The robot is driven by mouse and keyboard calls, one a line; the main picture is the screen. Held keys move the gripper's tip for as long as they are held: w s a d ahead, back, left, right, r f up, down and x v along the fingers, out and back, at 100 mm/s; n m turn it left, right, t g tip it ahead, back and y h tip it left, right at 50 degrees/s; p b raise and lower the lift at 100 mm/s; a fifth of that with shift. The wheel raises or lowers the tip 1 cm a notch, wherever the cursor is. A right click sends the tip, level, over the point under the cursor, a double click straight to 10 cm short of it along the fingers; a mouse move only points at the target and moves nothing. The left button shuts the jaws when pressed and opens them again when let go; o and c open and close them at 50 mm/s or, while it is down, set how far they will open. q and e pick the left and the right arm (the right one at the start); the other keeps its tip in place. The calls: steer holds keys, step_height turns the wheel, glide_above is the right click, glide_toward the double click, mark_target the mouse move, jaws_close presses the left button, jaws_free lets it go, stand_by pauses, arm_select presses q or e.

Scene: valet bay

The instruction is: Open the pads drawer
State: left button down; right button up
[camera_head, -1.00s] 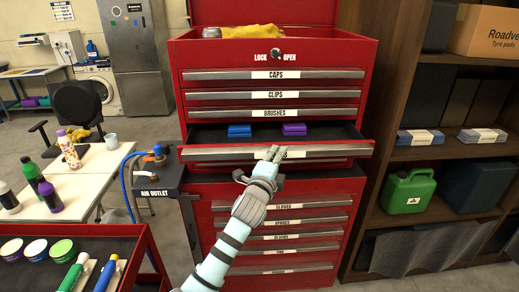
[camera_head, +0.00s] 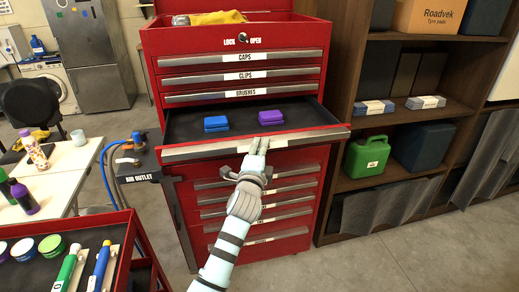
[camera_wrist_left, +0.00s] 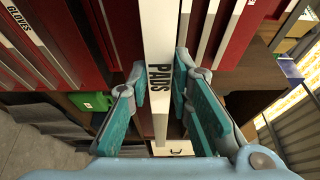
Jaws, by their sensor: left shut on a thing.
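The pads drawer (camera_head: 290,110) of the red tool chest is pulled well out, with its dark inside showing. A blue pad block (camera_head: 216,124) and a purple one (camera_head: 271,117) lie in it. In the left wrist view, the fingers (camera_wrist_left: 170,95) stand either side of the white strip with the label PADS (camera_wrist_left: 181,68). My right gripper is not in view.
The caps, clips and brushes drawers above are shut, as are the lower drawers (camera_head: 265,212). A red cart (camera_head: 135,255) with pens and tubs stands front left. A shelf with a green can (camera_head: 366,157) is at right. Floor is free at front right.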

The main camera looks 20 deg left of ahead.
arm_select(q)
steer(key=c, duration=1.6)
jaws_free()
steer(key=shift+f, duration=0.25)
steer(key=shift+o, duration=0.4)
steer(key=shift+a, duration=0.15)
steer(key=shift+w, duration=0.1)
steer(key=v, duration=1.2)
steer(key=shift+a, duration=0.1)
